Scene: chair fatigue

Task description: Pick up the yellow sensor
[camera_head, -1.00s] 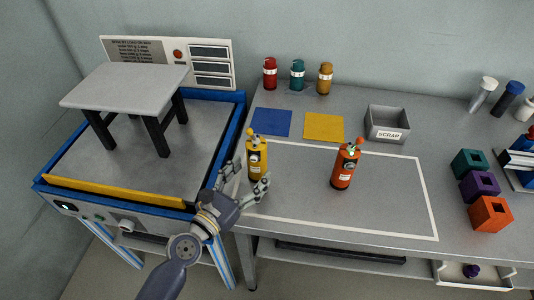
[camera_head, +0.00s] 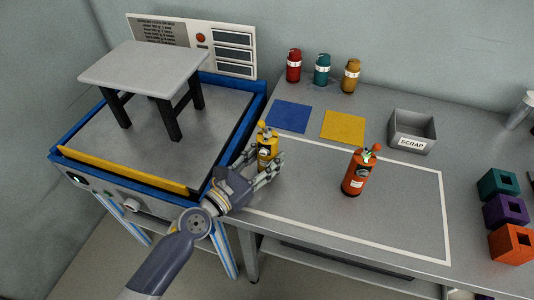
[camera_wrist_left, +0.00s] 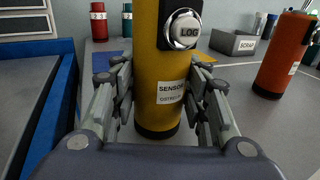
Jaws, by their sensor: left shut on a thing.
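The yellow sensor (camera_head: 267,149) is an upright cylinder on the grey bench, near the bench's left side. In the left wrist view the yellow sensor (camera_wrist_left: 160,60) shows a round LOG button, a white label and a dark base. My left gripper (camera_head: 262,167) is around it, with fingers on both sides. In the left wrist view my left gripper (camera_wrist_left: 160,95) is shut on its lower body. Its base appears to rest on the bench. My right gripper is not in view.
An orange-red sensor (camera_head: 358,172) stands to the right inside the white outline. Blue (camera_head: 289,116) and yellow (camera_head: 344,127) mats and a SCRAP bin (camera_head: 412,132) lie behind. A test rig with a small table (camera_head: 158,70) is at left. Coloured cubes (camera_head: 511,243) are at right.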

